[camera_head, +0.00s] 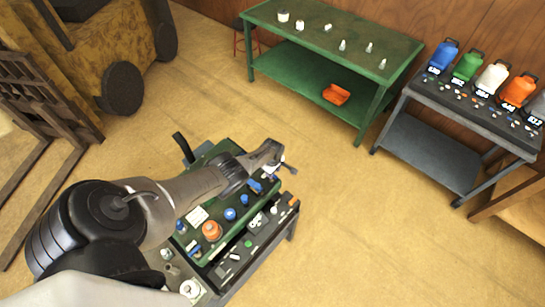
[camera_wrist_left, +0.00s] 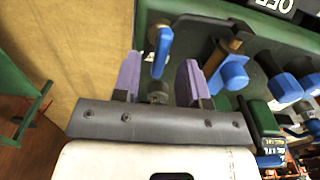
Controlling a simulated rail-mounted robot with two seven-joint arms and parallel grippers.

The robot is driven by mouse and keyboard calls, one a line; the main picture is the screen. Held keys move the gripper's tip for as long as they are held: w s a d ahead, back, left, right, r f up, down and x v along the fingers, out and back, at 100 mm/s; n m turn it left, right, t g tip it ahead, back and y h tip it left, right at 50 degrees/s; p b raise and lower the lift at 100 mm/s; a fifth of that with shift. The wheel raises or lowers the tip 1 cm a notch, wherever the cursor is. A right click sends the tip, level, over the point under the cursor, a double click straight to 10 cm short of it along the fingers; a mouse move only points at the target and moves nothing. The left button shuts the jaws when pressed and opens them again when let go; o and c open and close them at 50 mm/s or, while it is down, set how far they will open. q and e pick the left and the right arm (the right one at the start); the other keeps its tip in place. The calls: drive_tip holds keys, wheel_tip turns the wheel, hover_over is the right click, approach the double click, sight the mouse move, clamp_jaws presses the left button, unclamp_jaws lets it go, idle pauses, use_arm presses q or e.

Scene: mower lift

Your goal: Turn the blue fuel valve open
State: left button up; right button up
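In the left wrist view, a blue lever handle (camera_wrist_left: 161,52) on a dark fitting stands roughly upright in the picture; it looks like the blue fuel valve. My left gripper (camera_wrist_left: 160,80) is open, with one purple finger on each side of the lever. The fingers look apart from it; their depth relative to it is unclear. In the head view my left gripper (camera_head: 280,163) is over the far right corner of the green-topped bench (camera_head: 208,157), and my arm hides part of it. My right gripper is not in view.
A blue part on a brass stem (camera_wrist_left: 232,72) stands close right of the gripper, with more blue knobs (camera_wrist_left: 285,87) beyond. An orange knob (camera_head: 211,230) is on the bench. A green table (camera_head: 330,35) and a grey cart (camera_head: 440,155) stand behind, across open floor.

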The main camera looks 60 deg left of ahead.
use_arm(q)
wheel_tip(320, 180, up, 6)
drive_tip(key=p, duration=0.3)
drive_tip(key=shift+f+p, duration=0.1)
drive_tip(key=shift+p, duration=0.3)
drive_tip(key=shift+r, duration=2.45)
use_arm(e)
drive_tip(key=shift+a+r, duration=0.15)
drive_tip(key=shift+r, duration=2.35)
